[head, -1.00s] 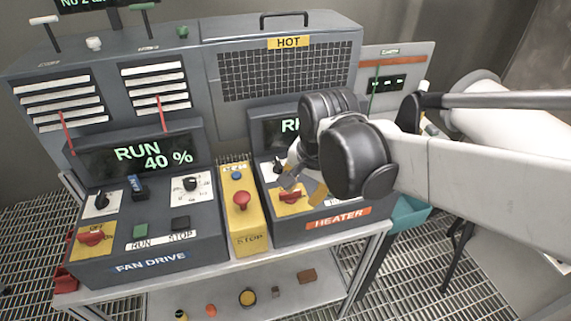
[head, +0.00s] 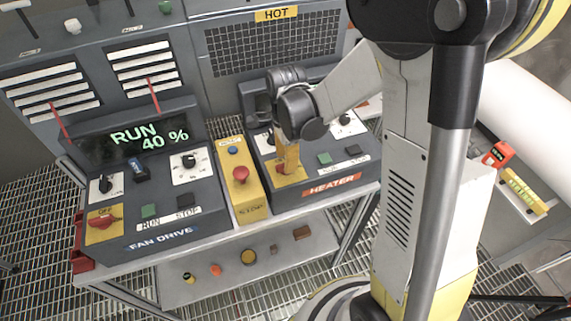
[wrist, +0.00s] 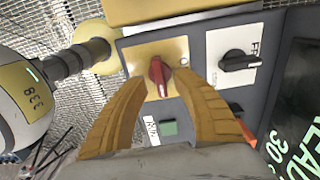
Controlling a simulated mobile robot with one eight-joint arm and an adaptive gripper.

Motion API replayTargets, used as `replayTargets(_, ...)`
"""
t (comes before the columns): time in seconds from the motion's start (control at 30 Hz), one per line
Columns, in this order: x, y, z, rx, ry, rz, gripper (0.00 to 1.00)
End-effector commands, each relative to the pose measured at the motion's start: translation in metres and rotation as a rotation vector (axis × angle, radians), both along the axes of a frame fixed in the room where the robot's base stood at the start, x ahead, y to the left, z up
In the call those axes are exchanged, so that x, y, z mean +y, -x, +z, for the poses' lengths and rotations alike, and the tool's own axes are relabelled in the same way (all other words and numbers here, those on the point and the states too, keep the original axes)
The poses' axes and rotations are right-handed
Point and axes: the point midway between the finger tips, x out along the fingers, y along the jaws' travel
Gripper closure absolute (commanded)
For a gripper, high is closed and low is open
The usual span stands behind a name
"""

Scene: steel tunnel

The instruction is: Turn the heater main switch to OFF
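The heater main switch is a red knob on a yellow plate at the left front of the heater box; in the wrist view the knob (wrist: 157,74) and its plate (wrist: 135,53) are clear. In the head view my fingers hide most of the knob and the plate's right part (head: 299,181) shows. My gripper (head: 284,167) points down over the plate. Its orange-yellow fingers (wrist: 162,82) are spread on both sides of the knob, with gaps visible. I cannot tell whether the tips reach knob height. The switch label cannot be read.
The yellow stop box (head: 250,211) with a red button (head: 240,174) stands just left of the heater. A black rotary knob (wrist: 236,61) is near the fingers. Heater push buttons (head: 324,158) lie to the right. The fan drive box (head: 163,220) reads RUN 40 %.

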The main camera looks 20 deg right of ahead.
Motion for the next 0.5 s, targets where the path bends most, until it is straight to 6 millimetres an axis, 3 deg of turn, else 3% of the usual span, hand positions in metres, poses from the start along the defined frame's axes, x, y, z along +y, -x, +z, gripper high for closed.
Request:
replayTargets(0.2,0.000,0.000,-0.023,0.000,0.000,0.001,0.66)
replayTargets(0.5,0.000,0.000,-0.025,0.000,0.000,0.001,0.66)
